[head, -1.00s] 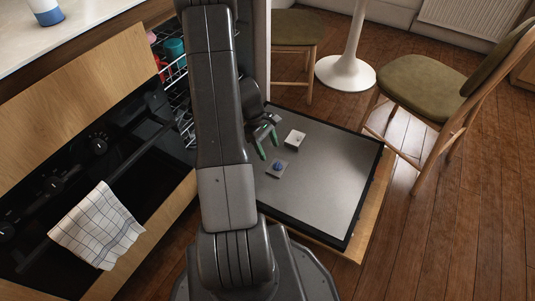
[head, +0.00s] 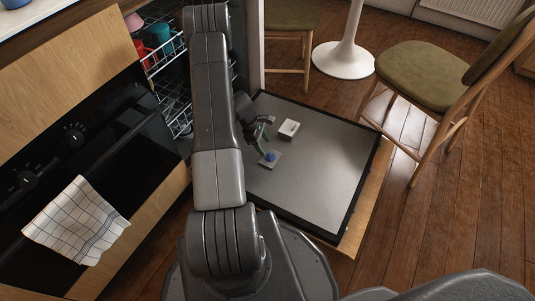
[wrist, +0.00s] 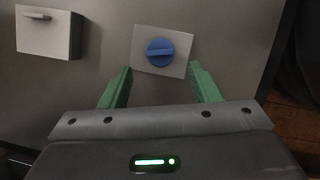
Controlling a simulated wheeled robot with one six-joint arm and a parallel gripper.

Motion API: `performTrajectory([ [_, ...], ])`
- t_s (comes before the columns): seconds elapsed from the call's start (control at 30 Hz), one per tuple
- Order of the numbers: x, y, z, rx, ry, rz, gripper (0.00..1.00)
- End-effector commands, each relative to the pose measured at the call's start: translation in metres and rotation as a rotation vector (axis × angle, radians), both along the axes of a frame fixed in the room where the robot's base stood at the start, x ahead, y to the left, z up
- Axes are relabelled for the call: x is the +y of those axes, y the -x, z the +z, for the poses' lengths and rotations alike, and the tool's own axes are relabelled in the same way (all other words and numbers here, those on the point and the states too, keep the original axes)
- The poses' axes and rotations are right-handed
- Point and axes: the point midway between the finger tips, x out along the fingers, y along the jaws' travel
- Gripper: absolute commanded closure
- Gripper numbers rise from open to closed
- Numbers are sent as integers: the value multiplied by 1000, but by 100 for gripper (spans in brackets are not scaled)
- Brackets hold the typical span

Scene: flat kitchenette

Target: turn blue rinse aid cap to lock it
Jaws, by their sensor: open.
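The blue rinse aid cap (wrist: 160,51) sits on a light grey square plate (wrist: 142,62) on the inner face of the open dishwasher door. It has a raised bar across it, lying near level in the wrist view. The cap also shows small in the head view (head: 270,156). My gripper (wrist: 161,72) is open with green fingers, one to each side of the cap's near side. The fingertips are just short of the cap in the wrist view, and nothing is between them. In the head view my gripper (head: 259,146) is right beside the cap, partly hidden by my arm.
A light box-like dispenser (head: 289,129) with a small latch is on the door (head: 318,170) near the cap. The dishwasher rack (head: 165,60) holds cups behind. An oven with a towel (head: 77,221) stands left. A chair (head: 425,75) stands right of the door.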

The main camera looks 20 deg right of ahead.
Motion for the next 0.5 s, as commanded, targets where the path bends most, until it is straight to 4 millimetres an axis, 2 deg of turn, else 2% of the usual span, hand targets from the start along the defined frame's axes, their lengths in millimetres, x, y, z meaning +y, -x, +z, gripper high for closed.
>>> performTrajectory([
  [0.03,-4,3,-13,2,1,-2,44],
  [0.2,-12,8,-35,1,1,-1,44],
  [0.5,-16,10,-46,-1,1,-1,44],
])
